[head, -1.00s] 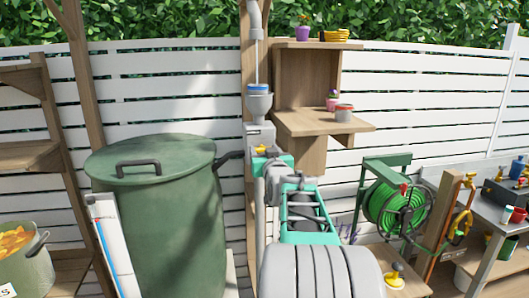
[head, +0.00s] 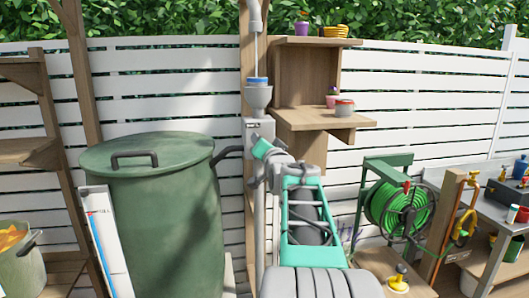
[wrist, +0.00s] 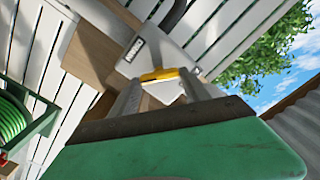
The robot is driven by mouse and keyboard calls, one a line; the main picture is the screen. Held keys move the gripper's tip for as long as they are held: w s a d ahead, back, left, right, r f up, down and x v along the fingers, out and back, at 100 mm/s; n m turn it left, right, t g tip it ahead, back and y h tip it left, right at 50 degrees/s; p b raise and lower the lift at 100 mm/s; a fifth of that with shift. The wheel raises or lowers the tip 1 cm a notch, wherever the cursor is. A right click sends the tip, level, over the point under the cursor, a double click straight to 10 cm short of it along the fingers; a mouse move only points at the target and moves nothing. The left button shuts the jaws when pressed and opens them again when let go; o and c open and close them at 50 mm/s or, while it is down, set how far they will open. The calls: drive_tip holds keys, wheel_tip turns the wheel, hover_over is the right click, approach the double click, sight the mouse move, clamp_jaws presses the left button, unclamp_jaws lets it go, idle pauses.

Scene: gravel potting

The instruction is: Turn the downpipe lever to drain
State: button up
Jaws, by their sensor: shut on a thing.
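The downpipe diverter is a pale grey box (head: 259,127) under the grey funnel (head: 258,97), against the wooden post. My gripper (head: 257,147) is at the front of this box and hides the lever in the head view. In the wrist view the yellow lever (wrist: 160,75) lies crosswise between the two grey fingers of my gripper (wrist: 159,82), which is shut on it. The grey box (wrist: 150,48) is behind the lever and bears a small label that I cannot read clearly.
A green lidded barrel (head: 170,220) stands close on the left, joined to the box by a dark hose (head: 228,152). A wooden shelf (head: 318,121) is just right of the box. A green hose reel (head: 398,207) stands farther right.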

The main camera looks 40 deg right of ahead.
drive_tip(key=m+b, duration=0.1)
drive_tip(key=m, duration=0.4)
drive_tip(key=m+b, duration=0.2)
drive_tip(key=m, duration=0.3)
drive_tip(key=shift+d+f, duration=0.1)
drive_tip(key=shift+f, duration=0.1)
drive_tip(key=shift+m, duration=0.4)
drive_tip(key=o, duration=1.4)
drive_tip(key=shift+s, duration=0.1)
drive_tip(key=b+v, duration=0.1)
drive_tip(key=v, duration=0.6)
drive_tip(key=shift+s+b, duration=0.35)
drive_tip(key=shift+b, duration=0.05)
